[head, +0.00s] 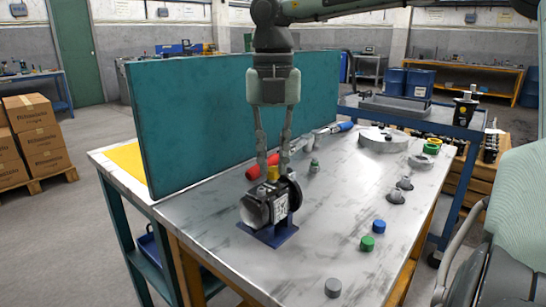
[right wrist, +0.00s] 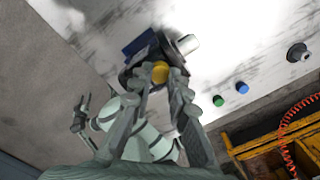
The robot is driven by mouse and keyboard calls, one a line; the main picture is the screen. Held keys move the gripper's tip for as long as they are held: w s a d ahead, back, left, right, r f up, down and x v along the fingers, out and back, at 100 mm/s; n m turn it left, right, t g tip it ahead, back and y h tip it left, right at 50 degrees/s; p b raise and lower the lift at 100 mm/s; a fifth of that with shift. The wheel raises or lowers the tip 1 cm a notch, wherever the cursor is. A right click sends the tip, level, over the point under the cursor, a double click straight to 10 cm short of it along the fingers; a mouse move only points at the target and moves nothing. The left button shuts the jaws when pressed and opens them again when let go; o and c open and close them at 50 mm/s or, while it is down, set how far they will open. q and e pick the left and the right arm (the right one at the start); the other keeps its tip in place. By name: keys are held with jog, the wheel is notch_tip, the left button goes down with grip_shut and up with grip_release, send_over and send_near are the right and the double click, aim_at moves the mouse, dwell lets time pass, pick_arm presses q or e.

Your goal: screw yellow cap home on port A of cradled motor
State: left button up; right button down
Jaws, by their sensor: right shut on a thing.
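The black motor (head: 266,206) with a pale label sits in a blue cradle (head: 274,236) near the table's left edge. The yellow cap (head: 272,173) is on top of the motor, between the fingertips of my right gripper (head: 272,160), which points straight down and is shut on it. In the right wrist view the cap (right wrist: 159,72) shows between the two fingers, with the motor (right wrist: 135,76) behind it. The port under the cap is hidden, and I cannot tell how far down the cap sits. What seems to be my left gripper (right wrist: 80,118) shows small at the left of the right wrist view.
A teal panel (head: 235,120) stands close behind and left of the motor. Green (head: 367,243), blue (head: 379,226) and grey (head: 333,287) caps stand to the right and front. Table space (head: 325,225) right of the motor is clear.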

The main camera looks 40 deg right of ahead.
jog(key=shift+f+m+b, duration=0.15)
jog(key=shift+m+b, duration=0.4)
jog(key=shift+m, duration=0.15)
jog(key=shift+m+b, duration=0.6)
jog(key=shift+m, duration=0.5)
jog(key=shift+m+b, duration=0.35)
jog(key=shift+m, duration=0.75)
jog(key=shift+m+b, duration=0.7)
jog(key=shift+m, duration=0.4)
jog(key=shift+m+b, duration=0.3)
jog(key=shift+m, duration=0.9)
jog(key=c, duration=1.6)
grip_release()
jog(key=shift+c, duration=0.2)
